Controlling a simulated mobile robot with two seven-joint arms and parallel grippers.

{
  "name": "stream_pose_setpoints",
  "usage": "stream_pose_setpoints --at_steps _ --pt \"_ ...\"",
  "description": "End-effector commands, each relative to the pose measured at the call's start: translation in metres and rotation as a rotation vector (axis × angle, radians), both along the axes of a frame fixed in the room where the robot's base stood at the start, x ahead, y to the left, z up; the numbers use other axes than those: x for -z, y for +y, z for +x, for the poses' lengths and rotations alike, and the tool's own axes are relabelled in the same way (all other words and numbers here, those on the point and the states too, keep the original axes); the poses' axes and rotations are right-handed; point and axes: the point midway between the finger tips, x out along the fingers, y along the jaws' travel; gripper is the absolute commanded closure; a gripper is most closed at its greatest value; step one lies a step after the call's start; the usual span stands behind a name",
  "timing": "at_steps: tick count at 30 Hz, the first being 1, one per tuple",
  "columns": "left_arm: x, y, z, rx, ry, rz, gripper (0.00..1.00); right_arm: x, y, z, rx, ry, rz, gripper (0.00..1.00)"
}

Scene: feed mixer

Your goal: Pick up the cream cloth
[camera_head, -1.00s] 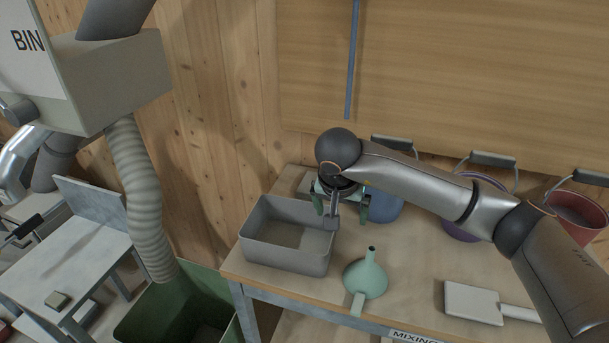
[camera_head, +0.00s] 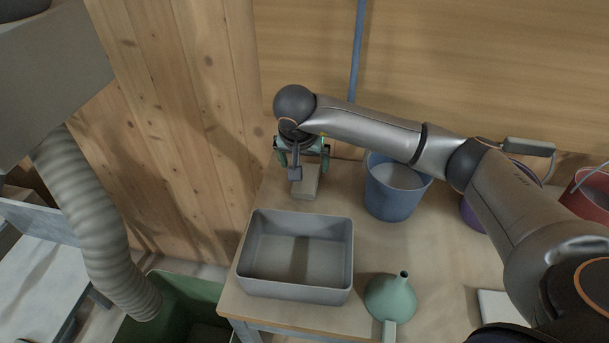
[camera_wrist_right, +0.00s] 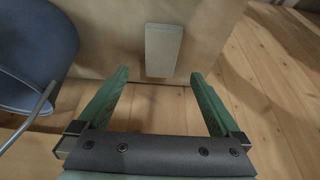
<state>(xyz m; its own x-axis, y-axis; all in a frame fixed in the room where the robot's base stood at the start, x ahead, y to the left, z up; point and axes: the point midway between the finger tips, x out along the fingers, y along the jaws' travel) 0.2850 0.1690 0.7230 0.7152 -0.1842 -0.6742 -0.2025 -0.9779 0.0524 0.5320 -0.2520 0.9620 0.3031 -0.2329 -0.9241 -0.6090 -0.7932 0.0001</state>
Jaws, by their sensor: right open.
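The cream cloth (camera_head: 306,183) looks like a small folded beige block on the back left of the workbench, behind the grey tray. It also shows in the right wrist view (camera_wrist_right: 162,50), upper middle, lying flat near the bench edge. My right gripper (camera_head: 303,159) is open, with its green fingers at the cloth's far end in the head view, partly covering it. In the right wrist view the open fingers (camera_wrist_right: 160,74) point toward the cloth, which lies between their lines; nothing is held. My left gripper is not in view.
The empty grey tray (camera_head: 250,282) stands at the front left. A blue bucket (camera_head: 392,198) is right of the cloth and shows at left in the wrist view. A green funnel (camera_head: 390,298) lies at the front. Wooden walls stand close behind and left.

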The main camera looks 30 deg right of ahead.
Motion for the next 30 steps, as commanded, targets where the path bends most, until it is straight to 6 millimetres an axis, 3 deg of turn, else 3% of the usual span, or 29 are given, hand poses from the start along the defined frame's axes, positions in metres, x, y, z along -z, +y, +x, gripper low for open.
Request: stream_pose_setpoints --at_steps 3,11,19,28,30 --pt "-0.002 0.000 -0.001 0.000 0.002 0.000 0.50 0.018 -0.004 0.006 0.002 0.002 0.001 0.00" --pt "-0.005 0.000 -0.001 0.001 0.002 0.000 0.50 0.036 -0.009 0.013 0.001 0.002 0.001 0.00" --pt "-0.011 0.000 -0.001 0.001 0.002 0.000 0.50 0.070 -0.018 0.026 0.001 0.001 0.001 0.00" --pt "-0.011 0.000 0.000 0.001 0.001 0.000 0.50 0.076 -0.020 0.029 -0.001 -0.001 0.000 0.00" --pt "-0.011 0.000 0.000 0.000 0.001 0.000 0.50 0.076 -0.020 0.029 -0.001 -0.001 0.000 0.06"
